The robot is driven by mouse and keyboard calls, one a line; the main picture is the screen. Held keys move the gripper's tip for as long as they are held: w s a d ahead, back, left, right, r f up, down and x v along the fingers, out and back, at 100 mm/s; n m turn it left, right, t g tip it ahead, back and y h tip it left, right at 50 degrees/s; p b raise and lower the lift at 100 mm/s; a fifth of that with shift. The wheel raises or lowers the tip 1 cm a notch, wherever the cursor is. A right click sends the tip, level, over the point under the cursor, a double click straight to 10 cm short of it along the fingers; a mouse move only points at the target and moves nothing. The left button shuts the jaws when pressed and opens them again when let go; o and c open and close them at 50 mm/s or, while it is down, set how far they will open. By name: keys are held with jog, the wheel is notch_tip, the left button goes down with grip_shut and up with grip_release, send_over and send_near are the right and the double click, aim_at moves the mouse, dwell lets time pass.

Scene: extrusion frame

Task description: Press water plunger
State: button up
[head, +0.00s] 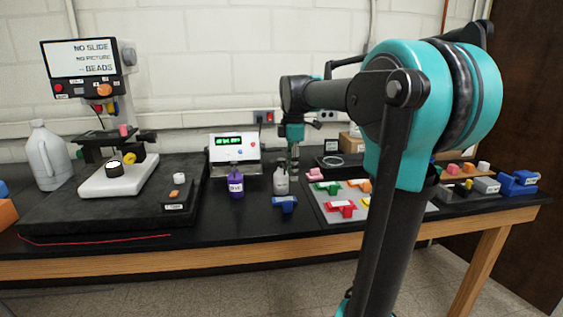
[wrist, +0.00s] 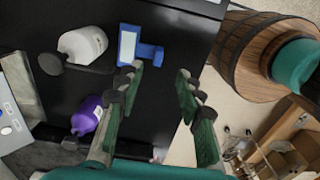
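A small white bottle (head: 281,181) stands on the black bench, in front of and right of the white readout box. A purple bottle (head: 236,185) stands to its left. In the wrist view the white bottle (wrist: 83,43) is at upper left, with a dark rounded part (wrist: 50,63) at its end, which looks like its top. The purple bottle (wrist: 87,115) is below it there. I cannot read the white bottle's label. My gripper (wrist: 160,88) is open, with nothing between its fingers. In the head view my gripper (head: 294,158) hangs just behind and right of the white bottle, apparently apart from it.
A blue block (head: 285,204) lies in front of the white bottle. The readout box (head: 235,152) stands behind the bottles. A tray (head: 322,207) with several coloured pieces is at right. A microscope-like stand (head: 118,180) and a white jug (head: 48,157) are at left.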

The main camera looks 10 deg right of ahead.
grip_shut()
dwell(1.3)
